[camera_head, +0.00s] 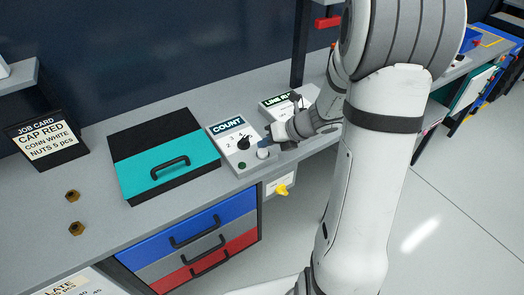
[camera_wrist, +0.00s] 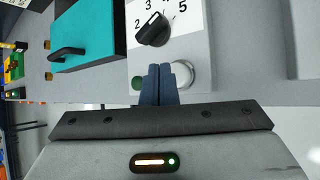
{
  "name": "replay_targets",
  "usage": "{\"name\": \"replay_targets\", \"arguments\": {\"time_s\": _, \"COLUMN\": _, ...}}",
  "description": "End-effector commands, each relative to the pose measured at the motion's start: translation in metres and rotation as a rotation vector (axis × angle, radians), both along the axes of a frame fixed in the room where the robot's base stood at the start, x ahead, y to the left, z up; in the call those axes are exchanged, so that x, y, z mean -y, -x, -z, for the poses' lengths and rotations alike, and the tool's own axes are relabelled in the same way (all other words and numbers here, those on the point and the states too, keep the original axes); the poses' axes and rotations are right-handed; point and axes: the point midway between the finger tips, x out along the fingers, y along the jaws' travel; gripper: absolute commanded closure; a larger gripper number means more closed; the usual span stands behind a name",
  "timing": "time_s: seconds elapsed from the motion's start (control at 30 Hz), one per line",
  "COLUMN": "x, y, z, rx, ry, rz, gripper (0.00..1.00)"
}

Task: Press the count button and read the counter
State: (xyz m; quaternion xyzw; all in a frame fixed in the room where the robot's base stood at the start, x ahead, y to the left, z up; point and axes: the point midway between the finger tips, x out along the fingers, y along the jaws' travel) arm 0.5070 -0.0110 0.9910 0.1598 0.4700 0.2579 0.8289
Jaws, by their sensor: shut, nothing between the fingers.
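The COUNT box (camera_head: 232,141) is a light panel near the front edge of the bench. It carries a black dial (camera_head: 243,142) with numbers around it, a small green round part (camera_head: 242,165) and a pale round button (camera_head: 263,153). I cannot tell whether the fingers touch either. No counter readout is legible.
A teal and black case (camera_head: 160,160) lies left of the box. A second labelled box (camera_head: 283,103) stands right, partly hidden by my arm. A job card (camera_head: 45,138) and two brown nuts (camera_head: 73,196) are further left. Drawers (camera_head: 190,240) are below the bench.

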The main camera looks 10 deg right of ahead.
Motion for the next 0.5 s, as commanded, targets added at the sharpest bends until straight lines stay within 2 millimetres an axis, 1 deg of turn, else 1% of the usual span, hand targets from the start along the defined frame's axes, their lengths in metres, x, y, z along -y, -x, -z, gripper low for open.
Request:
{"name": "replay_targets", "arguments": {"time_s": 0.37, "x": 0.0002, "y": 0.0000, "z": 0.0003, "rx": 0.000, "ry": 0.000, "rz": 0.000, "gripper": 1.00}}
{"name": "replay_targets", "arguments": {"time_s": 0.5, "x": 0.0002, "y": -0.0001, "z": 0.0044, "rx": -0.001, "ry": 0.000, "rz": 0.001, "gripper": 1.00}}
